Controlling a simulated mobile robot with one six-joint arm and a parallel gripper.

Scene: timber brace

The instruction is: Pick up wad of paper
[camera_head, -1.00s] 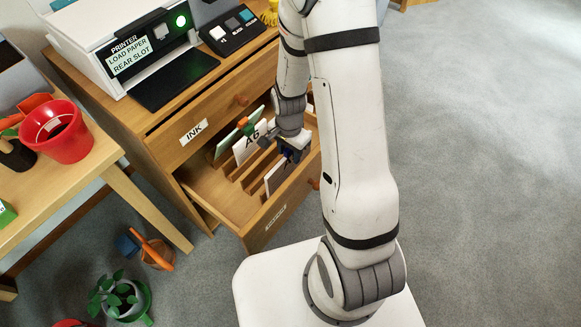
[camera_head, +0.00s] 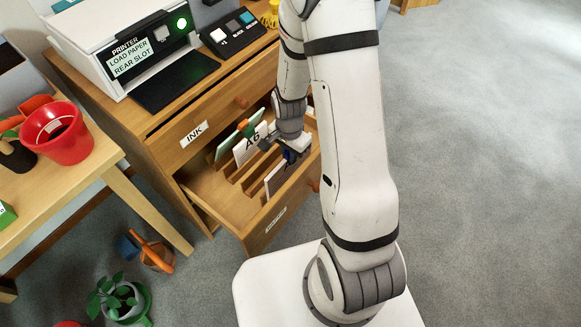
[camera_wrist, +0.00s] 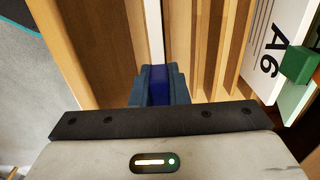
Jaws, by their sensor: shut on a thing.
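The wad of paper (camera_head: 275,177) stands on edge in a slot of the open wooden drawer (camera_head: 208,190). It shows as a thin white sheet edge in the wrist view (camera_wrist: 154,30). A blue tab (camera_wrist: 158,88) is at its near end. My gripper (camera_wrist: 159,97) is shut on the blue tab of the wad, with a dark finger on each side. In the head view, my gripper (camera_head: 285,155) is inside the drawer, and its fingertips are partly hidden there.
Wooden dividers (camera_wrist: 205,45) run between the slots. The printer (camera_head: 125,40) sits on the cabinet above the drawer. Carpet (camera_head: 480,150) to the right is clear.

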